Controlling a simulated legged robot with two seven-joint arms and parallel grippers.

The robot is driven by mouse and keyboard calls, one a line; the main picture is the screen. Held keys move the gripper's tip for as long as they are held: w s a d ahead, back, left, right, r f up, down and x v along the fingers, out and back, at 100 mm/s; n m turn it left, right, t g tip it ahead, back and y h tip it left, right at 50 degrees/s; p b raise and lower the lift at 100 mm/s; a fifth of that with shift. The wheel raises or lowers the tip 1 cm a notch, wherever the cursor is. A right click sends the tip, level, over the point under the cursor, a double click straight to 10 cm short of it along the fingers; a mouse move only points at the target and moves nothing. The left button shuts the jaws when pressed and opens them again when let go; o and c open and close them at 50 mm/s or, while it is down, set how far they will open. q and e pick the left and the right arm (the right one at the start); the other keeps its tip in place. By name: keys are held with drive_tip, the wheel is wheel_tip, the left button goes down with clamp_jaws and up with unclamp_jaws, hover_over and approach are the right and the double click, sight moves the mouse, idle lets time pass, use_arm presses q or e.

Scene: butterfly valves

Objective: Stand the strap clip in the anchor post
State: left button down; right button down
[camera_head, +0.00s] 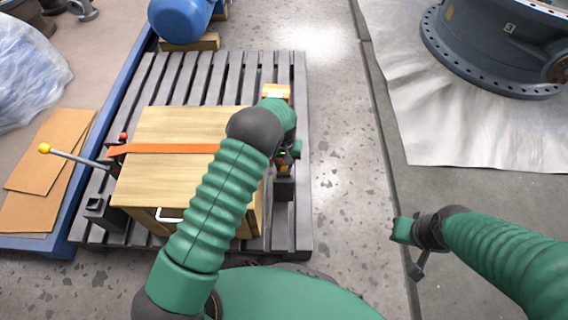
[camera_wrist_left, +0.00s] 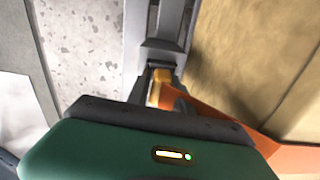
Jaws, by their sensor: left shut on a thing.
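The orange strap (camera_head: 165,149) crosses the top of a wooden crate. My left gripper (camera_head: 284,155) is at the crate's right side, shut on the strap clip (camera_head: 282,168), which is mostly hidden behind the hand. In the left wrist view the clip (camera_wrist_left: 158,88) shows as a yellow-orange piece, with the strap (camera_wrist_left: 205,112) running off to the right. The dark anchor post (camera_head: 285,187) stands on the pallet beside the crate. The clip lies close to the grey post (camera_wrist_left: 160,54); I cannot tell whether it is inside it. My right gripper (camera_head: 410,246) hangs over the floor, away from these.
The crate (camera_head: 155,183) sits on a grey slatted pallet (camera_head: 301,85). A lever with a yellow knob (camera_head: 44,148) sticks out left. A blue motor (camera_head: 181,20) is behind, and a large flanged valve (camera_head: 490,45) is far right. Floor between is clear.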

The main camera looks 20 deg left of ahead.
idle(0.3)
use_arm(q)
drive_tip(key=c, duration=1.1)
unclamp_jaws()
drive_tip(key=shift+o, duration=0.2)
wheel_tip(320, 180, up, 17)
drive_tip(key=p, duration=0.7)
drive_tip(key=s+a+r+m+t+p, duration=0.1)
drive_tip(key=s+a+r, duration=0.1)
drive_tip(key=s+r, duration=0.65)
drive_tip(key=s+a+r+m+t+p, duration=0.1)
drive_tip(key=s+r+t, duration=0.15)
drive_tip(key=s, duration=1.15)
wheel_tip(320, 180, up, 27)
drive_tip(key=p, duration=2.6)
drive_tip(key=shift+g+p, duration=0.3)
drive_tip(key=shift+g, duration=0.15)
